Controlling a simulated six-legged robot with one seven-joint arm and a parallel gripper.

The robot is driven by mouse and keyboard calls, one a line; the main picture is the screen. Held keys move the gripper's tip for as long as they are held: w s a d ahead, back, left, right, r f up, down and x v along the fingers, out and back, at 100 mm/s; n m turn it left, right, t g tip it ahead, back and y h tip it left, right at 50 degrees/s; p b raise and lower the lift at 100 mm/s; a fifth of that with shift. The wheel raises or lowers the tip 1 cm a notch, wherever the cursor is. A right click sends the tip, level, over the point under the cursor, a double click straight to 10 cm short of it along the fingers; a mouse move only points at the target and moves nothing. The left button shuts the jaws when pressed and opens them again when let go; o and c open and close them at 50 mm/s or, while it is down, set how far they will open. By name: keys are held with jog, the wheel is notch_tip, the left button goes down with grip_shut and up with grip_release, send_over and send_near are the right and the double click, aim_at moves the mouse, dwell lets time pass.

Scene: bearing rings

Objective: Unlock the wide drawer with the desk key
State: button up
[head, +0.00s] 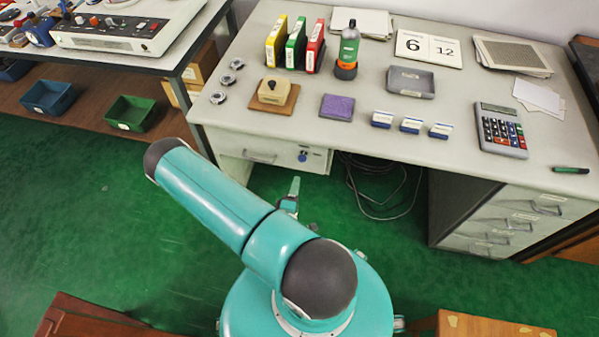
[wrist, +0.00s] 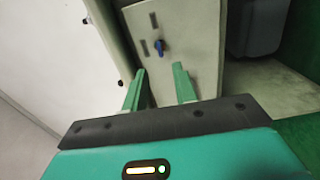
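The wide drawer (head: 240,155) is the pale front under the left part of the desk top, with a bar handle. A blue key (head: 303,156) shows at the right of this front. In the wrist view the blue key (wrist: 159,47) stands out from a pale panel, apparently in the lock; its exact turn is hard to judge. My gripper (wrist: 159,72) has its two green fingers apart with nothing between them. The key lies beyond the fingertips, roughly in line with the gap, and looks untouched. In the head view my gripper (head: 292,190) is small, below and in front of the drawer.
The desk top (head: 300,120) holds binders, a bottle, a calculator (head: 501,130) and small boxes. A drawer pedestal (head: 500,220) stands at the right. Cables (head: 385,190) lie on the floor under the desk. The green floor in front is mostly clear; a wooden piece (head: 480,325) is at bottom right.

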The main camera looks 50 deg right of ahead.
jog(key=v, duration=0.3)
jog(key=shift+s+a, duration=0.15)
jog(key=shift+a, duration=0.15)
jog(key=shift+r, duration=0.1)
jog(key=w+a+r+m+g+y, duration=0.15)
jog(key=r+m+g, duration=0.25)
jog(key=r+g, duration=0.5)
jog(key=w+a+r+m+g, duration=0.15)
jog(key=r+m+g, duration=0.3)
jog(key=r, duration=0.75)
jog(key=a+r+n+t+y, duration=0.4)
jog(key=a+r+t+y, duration=0.8)
jog(key=a+r, duration=0.8)
notch_tip(320, 180, up, 4)
jog(key=y, duration=0.3)
jog(key=shift+a+r, duration=0.15)
